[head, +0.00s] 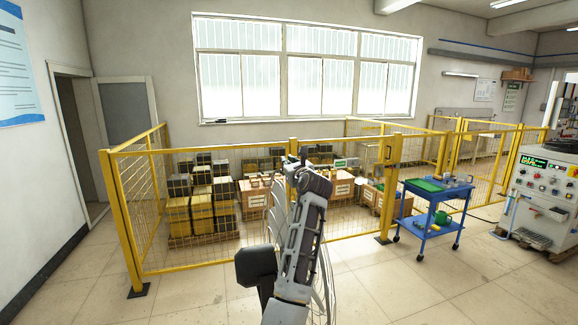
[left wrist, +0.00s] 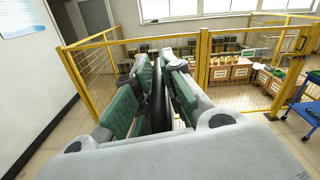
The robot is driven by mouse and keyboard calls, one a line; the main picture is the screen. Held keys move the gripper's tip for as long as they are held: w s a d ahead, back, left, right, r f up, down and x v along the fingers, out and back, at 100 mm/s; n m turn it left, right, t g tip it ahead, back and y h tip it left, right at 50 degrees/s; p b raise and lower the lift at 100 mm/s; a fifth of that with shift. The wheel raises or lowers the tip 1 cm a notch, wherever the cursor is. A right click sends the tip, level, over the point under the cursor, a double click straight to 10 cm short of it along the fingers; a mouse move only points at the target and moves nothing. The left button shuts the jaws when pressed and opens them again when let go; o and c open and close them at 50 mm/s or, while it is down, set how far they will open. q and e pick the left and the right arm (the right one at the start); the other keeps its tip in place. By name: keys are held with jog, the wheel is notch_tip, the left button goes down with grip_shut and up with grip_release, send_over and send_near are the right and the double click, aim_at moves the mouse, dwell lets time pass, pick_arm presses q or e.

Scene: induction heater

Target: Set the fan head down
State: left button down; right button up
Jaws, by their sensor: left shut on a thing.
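My left gripper (head: 293,165) is raised in the middle of the head view, at the upper end of my left arm. In the left wrist view its two green-padded fingers (left wrist: 157,92) are shut on a dark, narrow upright piece (left wrist: 156,100), which I take to be part of the fan head. Most of that piece is hidden between the pads. Thin pale curved lines show beside my arm in the head view; I cannot tell whether they belong to the fan head. My right gripper is not in view.
A yellow mesh fence (head: 215,260) stands ahead, with stacked boxes (head: 190,215) behind it. A blue cart (head: 437,195) holding a green tray (head: 424,185) is at the right, near a control machine (head: 545,190). The floor (head: 400,290) in front of the fence looks clear.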

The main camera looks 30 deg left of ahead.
pick_arm(q)
jog(key=w+d+f+m, duration=0.3)
jog(key=w+d+f, duration=0.3)
jog(key=w+d, duration=0.2)
jog(key=shift+w+d+m, duration=0.15)
jog(key=shift+w+m, duration=0.25)
jog(key=shift+w, duration=0.5)
jog(key=c, duration=1.6)
grip_release()
jog(key=shift+f, duration=0.1)
jog(key=shift+o, duration=0.7)
jog(key=shift+s+d, duration=0.15)
jog(key=shift+d, duration=0.05)
jog(key=v, duration=1.1)
jog(key=shift+s+d, duration=0.2)
